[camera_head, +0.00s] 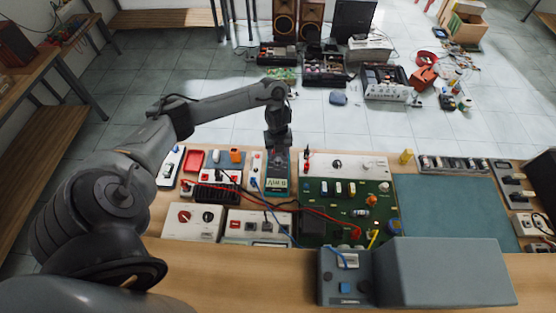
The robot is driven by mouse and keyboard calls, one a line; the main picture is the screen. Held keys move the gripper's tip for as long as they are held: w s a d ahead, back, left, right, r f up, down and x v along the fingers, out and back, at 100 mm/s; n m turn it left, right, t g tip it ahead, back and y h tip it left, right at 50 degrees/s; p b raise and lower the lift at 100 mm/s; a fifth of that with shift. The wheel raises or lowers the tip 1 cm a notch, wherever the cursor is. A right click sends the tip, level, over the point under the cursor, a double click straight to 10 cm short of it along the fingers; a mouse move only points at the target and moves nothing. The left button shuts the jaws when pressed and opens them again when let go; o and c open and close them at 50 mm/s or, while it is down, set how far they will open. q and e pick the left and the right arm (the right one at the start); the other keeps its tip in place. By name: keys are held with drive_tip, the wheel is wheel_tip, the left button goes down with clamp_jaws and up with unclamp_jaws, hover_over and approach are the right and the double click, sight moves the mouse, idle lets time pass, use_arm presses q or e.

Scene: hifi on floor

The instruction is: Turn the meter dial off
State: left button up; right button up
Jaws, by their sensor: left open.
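The meter (280,186) lies on the workbench left of the green circuit board, its lit display facing up. My left gripper (277,150) points down over the end of the meter beyond the display. It is open and covers that part of the meter, so I cannot make out the dial or how it is set. I cannot tell whether the fingers touch the meter. My right gripper is not in view.
A green circuit board (335,210) with red, blue and yellow leads lies right of the meter. Switch boxes (192,222) stand at the left. A grey sloped console (445,270) stands at the front. A bare blue-green mat (455,212) lies at the right.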

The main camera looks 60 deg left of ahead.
sight(278, 159)
use_arm(q)
drive_tip(key=shift+f, duration=1.9)
